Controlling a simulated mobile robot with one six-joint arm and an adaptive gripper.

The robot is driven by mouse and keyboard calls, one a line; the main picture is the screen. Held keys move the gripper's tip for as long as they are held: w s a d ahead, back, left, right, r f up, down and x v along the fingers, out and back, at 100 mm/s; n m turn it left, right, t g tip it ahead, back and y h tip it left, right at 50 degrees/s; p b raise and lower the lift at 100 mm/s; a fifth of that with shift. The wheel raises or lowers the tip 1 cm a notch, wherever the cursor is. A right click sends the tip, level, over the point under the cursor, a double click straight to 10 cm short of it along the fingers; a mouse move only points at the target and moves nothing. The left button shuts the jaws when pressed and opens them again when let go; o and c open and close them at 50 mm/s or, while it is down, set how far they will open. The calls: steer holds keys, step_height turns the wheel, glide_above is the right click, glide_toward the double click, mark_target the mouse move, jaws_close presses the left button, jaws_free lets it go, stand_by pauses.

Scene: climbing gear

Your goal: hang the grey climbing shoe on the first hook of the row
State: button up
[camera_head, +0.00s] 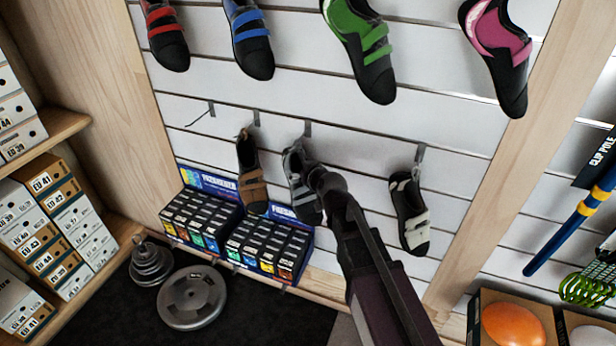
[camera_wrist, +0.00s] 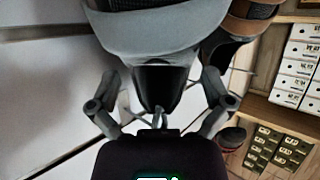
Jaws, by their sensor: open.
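The grey climbing shoe (camera_head: 299,172) hangs toe-down from a hook (camera_head: 308,130) in the lower row on the white slatted wall. In the wrist view its grey body (camera_wrist: 165,32) fills the top middle. My gripper (camera_head: 318,178) is in front of the shoe in the head view and covers part of it. In the wrist view my gripper (camera_wrist: 160,88) is open, its fingers apart on either side of the shoe's dark lower part. I cannot tell whether they touch it. The leftmost hook (camera_head: 211,108) of the row is bare.
A brown shoe (camera_head: 250,175) hangs just left of the grey one, and a black-and-white shoe (camera_head: 409,211) to its right. Several coloured shoes hang above. Boxes in display trays (camera_head: 272,246) stand below. Weight plates (camera_head: 191,297) lie on the floor.

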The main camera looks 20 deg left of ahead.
mark_target(294, 164)
steer(key=shift+b+x, duration=0.55)
steer(key=shift+x, duration=1.4)
steer(key=c, duration=1)
